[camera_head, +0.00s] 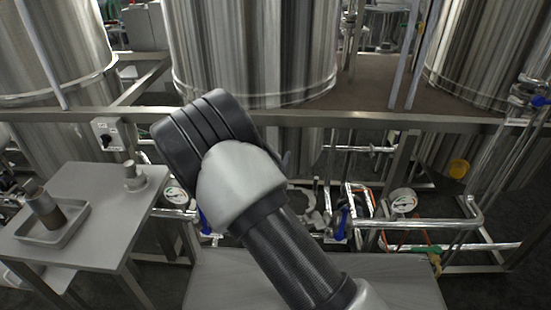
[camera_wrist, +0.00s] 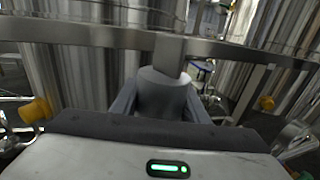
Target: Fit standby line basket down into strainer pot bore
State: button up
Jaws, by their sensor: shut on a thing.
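In the wrist view my gripper (camera_wrist: 161,108) is shut on a plain grey, round-sided piece, which looks like the basket (camera_wrist: 163,90). It sits between the two dark fingers, and its lower part is hidden by the gripper body. In the head view my own arm hides the gripper and the held piece. A pale rounded fitting (camera_head: 316,218) shows partly behind my arm, among the pipes under the middle tank. It may be the strainer pot, but I cannot make out its bore. I cannot tell how far the held piece is from it.
A grey side table (camera_head: 100,190) at the left carries a shallow tray (camera_head: 40,238) with a brown-grey cylinder (camera_head: 45,208) and a small grey fitting (camera_head: 134,177). A steel rail (camera_head: 370,117) crosses before the tanks. Gauges (camera_head: 403,202) and blue-handled valves (camera_head: 343,222) crowd below.

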jog(key=shift+f+b, duration=2.55)
jog(key=shift+f, duration=0.95)
jog(key=o, duration=1)
jog(key=shift+o, duration=1.2)
jog(key=p+v, duration=0.1)
jog(key=v, duration=1.6)
jog(key=shift+s+p, duration=0.2)
jog(key=shift+p, duration=0.2)
jog(key=shift+a+r, duration=0.15)
